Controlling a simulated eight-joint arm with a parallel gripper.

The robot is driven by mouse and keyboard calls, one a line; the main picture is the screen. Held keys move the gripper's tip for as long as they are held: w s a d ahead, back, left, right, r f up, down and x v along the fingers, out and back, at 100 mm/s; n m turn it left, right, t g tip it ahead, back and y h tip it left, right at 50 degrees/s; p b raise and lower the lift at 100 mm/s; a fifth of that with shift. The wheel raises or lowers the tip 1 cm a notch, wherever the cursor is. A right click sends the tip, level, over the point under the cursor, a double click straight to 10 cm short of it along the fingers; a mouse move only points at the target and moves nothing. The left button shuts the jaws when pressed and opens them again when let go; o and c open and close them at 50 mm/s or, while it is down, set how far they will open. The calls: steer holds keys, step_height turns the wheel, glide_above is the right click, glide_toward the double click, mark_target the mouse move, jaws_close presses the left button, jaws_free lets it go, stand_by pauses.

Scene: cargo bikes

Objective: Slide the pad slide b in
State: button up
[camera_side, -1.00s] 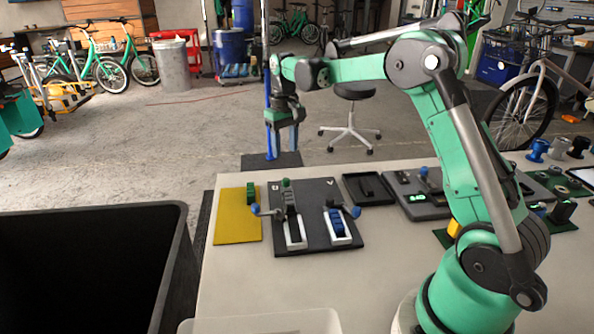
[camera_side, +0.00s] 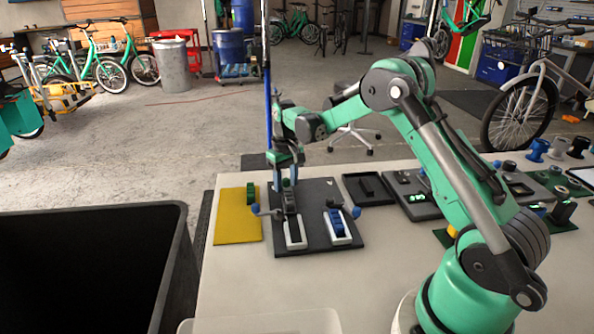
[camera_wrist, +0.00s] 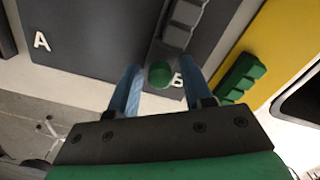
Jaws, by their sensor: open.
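Pad slide b is a grey ribbed slide with a green round knob (camera_wrist: 160,74), beside the letter B on the dark board (camera_wrist: 85,30). In the side view it lies at the back of the left white channel (camera_side: 296,233), partly hidden behind my gripper (camera_side: 288,180). My gripper is open and lowered over the slide's far end. In the wrist view the blue fingers of my gripper (camera_wrist: 160,88) stand on either side of the green knob, with gaps visible; I cannot tell whether they touch it.
A second white channel holding a blue ribbed piece (camera_side: 337,224) is to the right on the board. A yellow mat (camera_side: 237,220) with a green ribbed block (camera_wrist: 240,77) is left. A black tray (camera_side: 367,189) is right.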

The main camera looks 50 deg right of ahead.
mark_target(290, 204)
steer(key=shift+c, duration=0.2)
jaws_close()
steer(key=shift+s+a, duration=3)
steer(key=shift+a, duration=0.05)
steer(key=shift+o, duration=0.4)
jaws_free()
steer(key=shift+r, duration=2.3)
steer(key=shift+w+d+r, duration=0.5)
steer(key=shift+w+d, duration=0.2)
steer(key=shift+w+d+r, duration=0.45)
steer(key=shift+w+d, duration=0.25)
steer(key=shift+d, duration=0.05)
steer(key=shift+w+d+r, duration=0.5)
steer(key=shift+w+d, duration=0.2)
